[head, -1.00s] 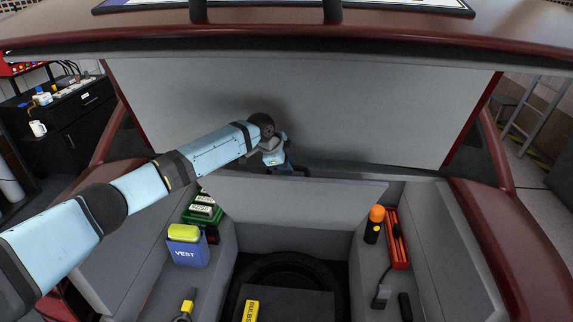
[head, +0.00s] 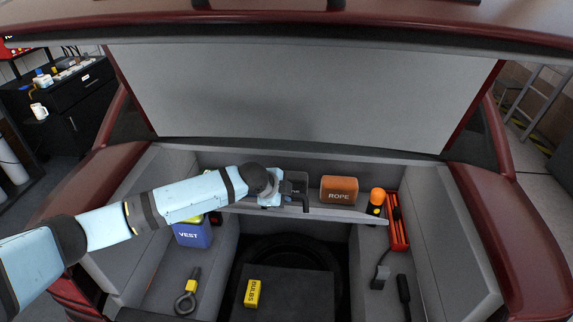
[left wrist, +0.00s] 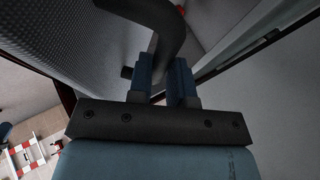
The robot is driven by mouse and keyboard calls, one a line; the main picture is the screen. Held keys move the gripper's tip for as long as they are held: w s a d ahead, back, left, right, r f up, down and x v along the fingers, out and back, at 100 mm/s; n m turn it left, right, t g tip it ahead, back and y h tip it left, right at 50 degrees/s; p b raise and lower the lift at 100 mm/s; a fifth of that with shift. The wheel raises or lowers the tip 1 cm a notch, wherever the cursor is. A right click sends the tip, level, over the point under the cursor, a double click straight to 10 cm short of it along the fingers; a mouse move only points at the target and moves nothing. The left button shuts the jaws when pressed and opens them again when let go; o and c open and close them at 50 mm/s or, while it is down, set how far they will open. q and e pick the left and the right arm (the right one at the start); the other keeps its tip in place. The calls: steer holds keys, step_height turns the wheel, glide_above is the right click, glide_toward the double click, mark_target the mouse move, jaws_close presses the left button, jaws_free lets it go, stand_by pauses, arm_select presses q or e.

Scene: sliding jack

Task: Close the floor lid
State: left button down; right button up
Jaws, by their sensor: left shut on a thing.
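The floor lid (head: 340,214) of the car boot shows nearly edge-on in the head view, as a thin grey panel across the back of the open floor well (head: 290,250). My left gripper (head: 297,193) is at the lid's edge and is shut on its dark curved handle (head: 306,200). In the left wrist view the fingers (left wrist: 166,78) close around the dark handle bar (left wrist: 155,25). The lid's hinge is hidden. My right gripper is not in view.
A rope box (head: 339,189) sits behind the lid. A vest pack (head: 193,234) and a yellow-handled tool (head: 190,291) lie left of the well; an orange-topped torch (head: 376,201) and red tray (head: 397,222) lie right. A bulbs box (head: 252,293) lies inside.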

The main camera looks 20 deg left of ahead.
arm_select(q)
steer(key=s+d+f+t+b, duration=0.1)
steer(key=s+d+f+b, duration=0.1)
steer(key=s+f, duration=1.1)
step_height(320, 180, down, 2)
steer(key=shift+d+f+b, duration=0.15)
steer(key=shift+d+b, duration=0.15)
steer(key=shift+b, duration=0.1)
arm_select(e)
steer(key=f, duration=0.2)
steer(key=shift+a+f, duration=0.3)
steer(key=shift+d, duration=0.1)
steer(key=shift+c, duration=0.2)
